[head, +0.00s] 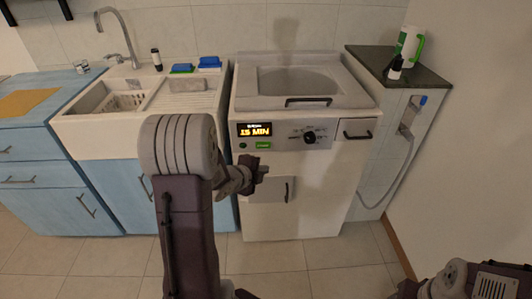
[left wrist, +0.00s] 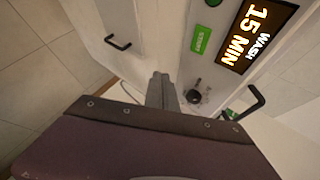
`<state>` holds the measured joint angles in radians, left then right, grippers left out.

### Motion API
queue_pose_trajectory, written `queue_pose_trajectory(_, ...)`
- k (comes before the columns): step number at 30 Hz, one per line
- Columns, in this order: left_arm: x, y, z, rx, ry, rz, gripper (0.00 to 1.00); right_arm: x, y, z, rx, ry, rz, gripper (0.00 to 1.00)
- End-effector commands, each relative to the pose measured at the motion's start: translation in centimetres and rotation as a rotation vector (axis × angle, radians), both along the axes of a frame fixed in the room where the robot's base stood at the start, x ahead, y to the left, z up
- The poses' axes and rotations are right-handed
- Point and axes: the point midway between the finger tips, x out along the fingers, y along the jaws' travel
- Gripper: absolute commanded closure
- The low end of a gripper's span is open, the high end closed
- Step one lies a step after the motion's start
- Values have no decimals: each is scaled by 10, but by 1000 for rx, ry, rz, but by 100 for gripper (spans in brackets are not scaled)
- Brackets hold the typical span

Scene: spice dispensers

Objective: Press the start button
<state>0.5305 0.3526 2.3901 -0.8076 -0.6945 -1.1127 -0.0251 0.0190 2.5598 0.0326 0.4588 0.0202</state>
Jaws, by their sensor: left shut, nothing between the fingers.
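The white washing machine (head: 325,215) stands in the middle of the head view. Its green start button (head: 263,145) is a small rectangle on the front panel, below the lit display (head: 254,129). The button shows at the top of the left wrist view (left wrist: 200,40), with the display reading "WASH 15 MIN" (left wrist: 257,35) beside it. My left gripper (head: 262,172) is shut and empty, just below the button in the head view; its closed fingers (left wrist: 161,90) show in the left wrist view, apart from the button in the picture. My right arm shows at the bottom right; its jaw state is unclear.
A round green light (head: 243,146) sits left of the button and a black dial (head: 309,137) to the right. A lower hatch handle (head: 286,192) and a drawer handle (head: 357,135) stick out. The sink (head: 100,133) stands left, a dark-topped counter (head: 430,77) right. The front floor is clear.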

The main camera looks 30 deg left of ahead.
Motion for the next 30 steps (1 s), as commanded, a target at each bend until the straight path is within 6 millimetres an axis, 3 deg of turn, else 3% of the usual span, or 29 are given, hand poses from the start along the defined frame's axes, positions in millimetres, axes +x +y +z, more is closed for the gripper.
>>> queue_pose_trajectory(10, 6, 3, 3, 0, 0, 0, 100, 0, 0, 5, 0, 0, 0, 38)
queue_pose_trajectory(24, 61, 37, 4, -1, 1, 0, 100, 0, 0, 33, 0, 0, 0, 38)
queue_pose_trajectory(30, 73, 45, 2, -1, 1, 0, 100, 0, 0, 38, 0, 0, 0, 38)
